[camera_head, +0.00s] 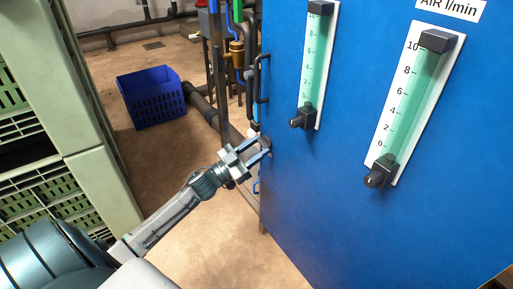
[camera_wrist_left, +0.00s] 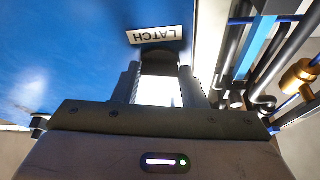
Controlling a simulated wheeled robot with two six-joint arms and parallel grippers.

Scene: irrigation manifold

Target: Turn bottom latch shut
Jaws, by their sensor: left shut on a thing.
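The bottom latch is a small dark knob (camera_head: 266,141) low on the left edge of the blue panel (camera_head: 340,210). In the left wrist view the dark latch (camera_wrist_left: 160,58) sits beside a white LATCH label (camera_wrist_left: 155,35), which appears upside down. My left gripper (camera_head: 264,149) reaches in from the lower left. Its two fingers are around the latch and shut on it. In the left wrist view the fingers (camera_wrist_left: 160,75) are at either side of the latch, with a bright gap between them. The fingers partly hide the latch. My right gripper is not in view.
A dark handle (camera_head: 264,78) stands out on the panel's left edge above the latch. Two green flow meters (camera_head: 317,65) (camera_head: 410,105) are on the panel. Pipes (camera_head: 215,65) and a blue crate (camera_head: 153,97) are behind. Green stacked crates (camera_head: 85,110) stand at left, with open floor between.

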